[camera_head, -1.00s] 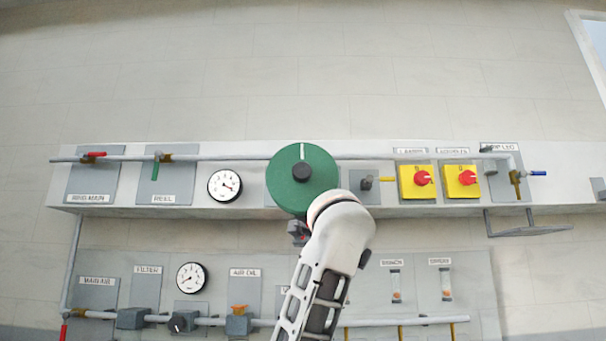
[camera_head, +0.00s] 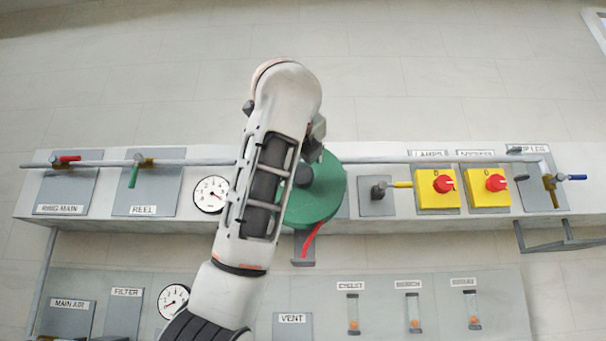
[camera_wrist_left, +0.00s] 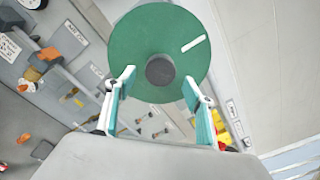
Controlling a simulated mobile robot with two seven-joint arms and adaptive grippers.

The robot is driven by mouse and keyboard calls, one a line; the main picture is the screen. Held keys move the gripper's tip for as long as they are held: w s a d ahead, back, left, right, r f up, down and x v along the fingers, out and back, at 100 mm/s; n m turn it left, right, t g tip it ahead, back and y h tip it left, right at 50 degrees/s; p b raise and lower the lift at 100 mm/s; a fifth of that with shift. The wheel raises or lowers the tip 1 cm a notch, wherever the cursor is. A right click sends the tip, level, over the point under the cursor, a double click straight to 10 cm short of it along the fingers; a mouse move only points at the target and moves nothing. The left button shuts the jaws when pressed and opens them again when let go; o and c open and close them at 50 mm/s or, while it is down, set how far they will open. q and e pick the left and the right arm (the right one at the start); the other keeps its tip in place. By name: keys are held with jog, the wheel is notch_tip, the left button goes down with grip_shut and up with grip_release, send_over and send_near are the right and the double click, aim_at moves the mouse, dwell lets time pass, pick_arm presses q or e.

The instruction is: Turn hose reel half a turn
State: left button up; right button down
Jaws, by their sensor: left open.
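The hose reel is a green disc (camera_head: 318,198) with a dark hub (camera_head: 303,175), on the upper panel. My left arm covers its left part in the head view. In the left wrist view the reel (camera_wrist_left: 135,45) shows nearly whole, with a white mark towards its upper right edge and the dark hub (camera_wrist_left: 160,70) at its centre. My left gripper (camera_wrist_left: 158,86) is open, its two fingers spread either side of the hub near the disc's lower edge; I cannot tell whether they touch the disc. In the head view its fingers are mostly hidden behind the wrist. My right gripper is not in view.
A grey pipe (camera_head: 400,160) runs along the upper panel. A red hose end (camera_head: 312,238) hangs below the reel by a grey bracket (camera_head: 303,262). A gauge (camera_head: 210,194) is left; a yellow switch box (camera_head: 437,188) is right. The wall above is clear.

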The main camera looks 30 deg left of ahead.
aim_at(302, 174)
pick_arm(q)
jog(key=p+x, duration=0.1)
jog(key=x, duration=0.3)
jog(key=shift+a, duration=0.1)
jog(key=shift+w+a+p, duration=0.15)
jog(key=shift+w+p, duration=0.15)
jog(key=shift+w, duration=0.15)
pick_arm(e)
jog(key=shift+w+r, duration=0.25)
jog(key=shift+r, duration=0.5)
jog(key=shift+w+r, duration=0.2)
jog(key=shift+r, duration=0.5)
pick_arm(q)
grip_shut()
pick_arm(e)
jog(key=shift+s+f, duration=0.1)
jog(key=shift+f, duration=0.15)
